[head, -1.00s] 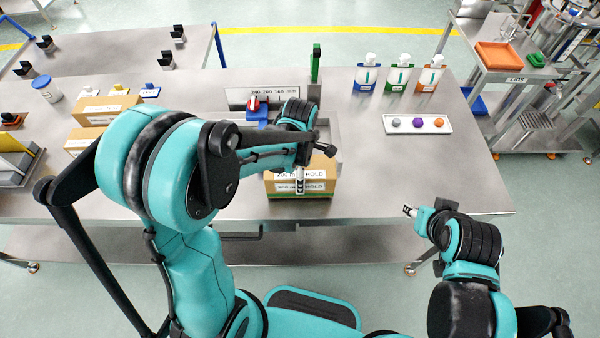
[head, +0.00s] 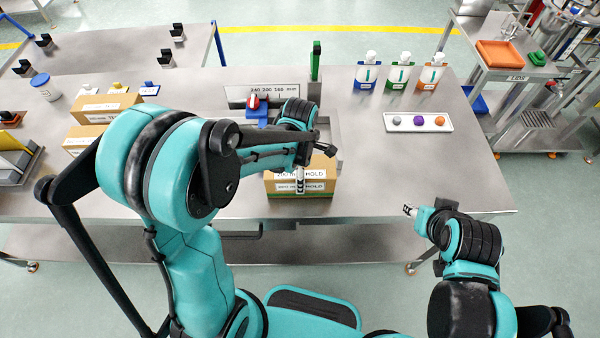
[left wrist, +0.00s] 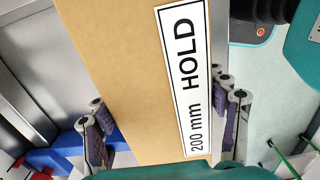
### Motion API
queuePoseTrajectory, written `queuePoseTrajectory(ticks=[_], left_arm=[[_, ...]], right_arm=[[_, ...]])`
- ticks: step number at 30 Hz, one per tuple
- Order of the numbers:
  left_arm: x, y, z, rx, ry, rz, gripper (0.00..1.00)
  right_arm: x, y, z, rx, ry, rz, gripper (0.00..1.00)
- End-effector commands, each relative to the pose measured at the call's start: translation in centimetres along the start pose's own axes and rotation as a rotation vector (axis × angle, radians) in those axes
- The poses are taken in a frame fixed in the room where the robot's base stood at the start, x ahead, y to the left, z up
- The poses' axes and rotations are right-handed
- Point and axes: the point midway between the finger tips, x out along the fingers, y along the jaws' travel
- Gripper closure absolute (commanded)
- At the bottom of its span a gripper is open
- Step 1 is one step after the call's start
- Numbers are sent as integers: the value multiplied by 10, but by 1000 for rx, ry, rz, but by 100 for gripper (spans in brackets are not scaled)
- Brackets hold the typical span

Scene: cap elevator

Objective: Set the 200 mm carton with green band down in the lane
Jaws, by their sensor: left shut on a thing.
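The carton (head: 325,187) is a brown box with white labels reading "200 mm HOLD", by the table's front edge in the head view. A thin strip of green shows low on its front. It fills the middle of the left wrist view (left wrist: 125,75). My left gripper (head: 300,183) is shut on the carton, with fingers on both sides of it (left wrist: 165,115). I cannot tell whether the carton touches the surface beneath. A metal lane rail (head: 335,140) shows behind it; my left arm hides most of the lane. My right gripper (head: 409,210) is empty beyond the table's front edge; its opening is unclear.
A size sign (head: 275,93) and a red knob on a blue base (head: 253,102) stand behind the carton. A green post (head: 315,62) rises nearby. Other cartons (head: 105,105) stand left. Bottles (head: 400,72) and a white tray (head: 418,130) are right; the table's right front is clear.

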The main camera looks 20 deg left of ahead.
Motion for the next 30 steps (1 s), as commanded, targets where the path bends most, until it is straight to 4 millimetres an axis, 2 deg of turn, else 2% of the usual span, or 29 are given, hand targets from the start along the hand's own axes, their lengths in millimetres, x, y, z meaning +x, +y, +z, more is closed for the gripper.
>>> queuePoseTrajectory(ticks=[7, 8, 9, 10, 22, 26, 30], left_arm=[[2, 0, 0, 0, 0, 0, 84], [2, 0, 0, 0, 0, 0, 20], [2, 0, 0, 0, 0, 0, 9], [2, 0, 0, 0, 0, 0, 3], [-1, 0, 0, 0, 0, 0, 3], [-18, 0, 0, 0, 0, 0, 3], [-48, 0, 0, 0, 0, 0, 3]], right_arm=[[2, 0, 1, 0, 0, 0, 60], [2, 0, 1, 0, 0, 0, 60], [2, 0, 1, 0, 0, 0, 60], [2, 0, 1, 0, 0, 0, 60], [2, 0, 1, 0, 0, 0, 60], [2, 0, 1, 0, 0, 0, 60], [2, 0, 1, 0, 0, 0, 60]])
